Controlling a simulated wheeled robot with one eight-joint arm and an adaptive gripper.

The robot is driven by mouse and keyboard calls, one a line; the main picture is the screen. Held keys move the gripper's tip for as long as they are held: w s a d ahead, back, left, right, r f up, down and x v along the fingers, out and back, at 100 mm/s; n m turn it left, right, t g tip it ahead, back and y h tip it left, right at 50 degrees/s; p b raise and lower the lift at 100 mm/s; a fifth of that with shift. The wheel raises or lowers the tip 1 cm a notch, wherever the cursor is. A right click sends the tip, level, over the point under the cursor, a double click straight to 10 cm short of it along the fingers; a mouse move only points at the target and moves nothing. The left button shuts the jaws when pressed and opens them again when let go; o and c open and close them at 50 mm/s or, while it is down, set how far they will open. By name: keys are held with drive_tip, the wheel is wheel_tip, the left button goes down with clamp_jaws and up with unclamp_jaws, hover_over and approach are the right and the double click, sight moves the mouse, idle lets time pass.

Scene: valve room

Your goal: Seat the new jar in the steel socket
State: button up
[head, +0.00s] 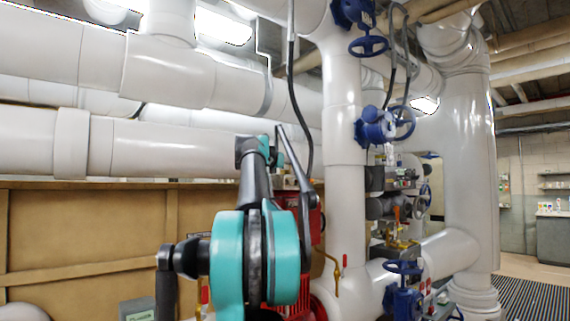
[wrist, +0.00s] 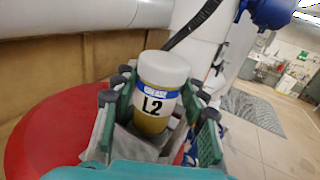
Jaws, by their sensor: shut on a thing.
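A jar (wrist: 156,100) with a white lid, yellowish contents and a blue-and-white label reading "GREASE L2" stands between the fingers in the wrist view. My gripper (wrist: 158,118) is shut on it, with green-and-grey fingers on its left and right sides. The jar's lower end is partly hidden, and a grey surface shows below it; I cannot tell what that is. I cannot make out the steel socket in either view. In the head view my arm hides the jar.
A rounded red body (wrist: 50,130) lies below and left of my gripper. Large white pipes (head: 345,150) with blue valve wheels (head: 404,267) stand to the right of my arm in the head view. A brown panelled wall (head: 90,235) is behind. Open floor (head: 540,268) lies at far right.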

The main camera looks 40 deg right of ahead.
drive_tip(key=shift+f, duration=0.45)
idle(0.3)
drive_tip(key=o, duration=2)
drive_tip(key=shift+r, duration=0.15)
drive_tip(key=shift+r, duration=3.65)
